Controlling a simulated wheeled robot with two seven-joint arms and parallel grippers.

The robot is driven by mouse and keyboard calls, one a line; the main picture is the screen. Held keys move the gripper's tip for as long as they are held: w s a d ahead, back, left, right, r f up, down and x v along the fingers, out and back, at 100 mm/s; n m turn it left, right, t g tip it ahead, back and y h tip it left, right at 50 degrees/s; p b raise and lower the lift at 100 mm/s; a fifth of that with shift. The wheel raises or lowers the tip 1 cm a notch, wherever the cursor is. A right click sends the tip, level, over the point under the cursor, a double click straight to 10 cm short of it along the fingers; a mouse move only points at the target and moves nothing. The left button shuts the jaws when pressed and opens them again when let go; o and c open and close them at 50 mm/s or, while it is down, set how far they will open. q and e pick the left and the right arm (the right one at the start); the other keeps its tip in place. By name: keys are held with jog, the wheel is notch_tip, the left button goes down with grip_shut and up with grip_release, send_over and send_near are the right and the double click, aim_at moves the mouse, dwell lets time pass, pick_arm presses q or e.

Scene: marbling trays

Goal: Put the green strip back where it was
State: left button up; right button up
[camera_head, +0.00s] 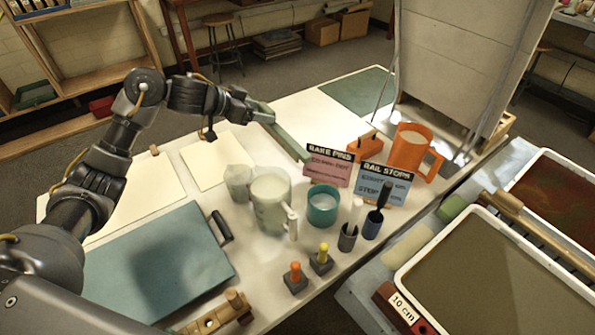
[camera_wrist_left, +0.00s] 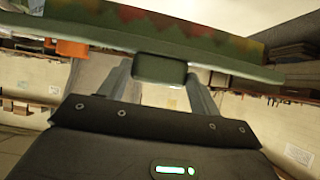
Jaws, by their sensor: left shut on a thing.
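The green strip (camera_head: 288,140) is a long, narrow bar above the far side of the white table. My left gripper (camera_head: 259,113) is shut on it near its left end as seen in the head view. In the left wrist view the strip (camera_wrist_left: 225,48) runs across the top, with red and yellowish smears on its face. A green block-shaped grip (camera_wrist_left: 160,69) on the strip sits between the fingers (camera_wrist_left: 160,88). The strip appears raised off the table. My right gripper is not seen.
Two signs, pink (camera_head: 329,166) and blue (camera_head: 384,184), stand right of the strip near an orange jug (camera_head: 408,150). A whitish pitcher (camera_head: 270,200) and teal cup (camera_head: 322,205) stand nearer. White-rimmed trays (camera_head: 403,272) lie right. Pale sheets (camera_head: 215,160) lie flat left of the pitcher.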

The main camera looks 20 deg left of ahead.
aim_at(268, 130)
pick_arm(q)
notch_tip(268, 130, down, 6)
jog(key=shift+s+r+b, duration=0.1)
jog(key=shift+r+b, duration=0.05)
jog(key=shift+b, duration=0.25)
jog(key=shift+f+b, duration=0.3)
jog(key=shift+f, duration=2.05)
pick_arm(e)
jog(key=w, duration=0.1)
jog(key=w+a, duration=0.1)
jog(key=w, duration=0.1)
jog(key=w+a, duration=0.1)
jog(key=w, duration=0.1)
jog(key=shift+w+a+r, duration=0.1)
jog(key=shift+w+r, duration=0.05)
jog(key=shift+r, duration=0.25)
pick_arm(q)
jog(key=o, duration=0.9)
jog(key=shift+f, duration=0.1)
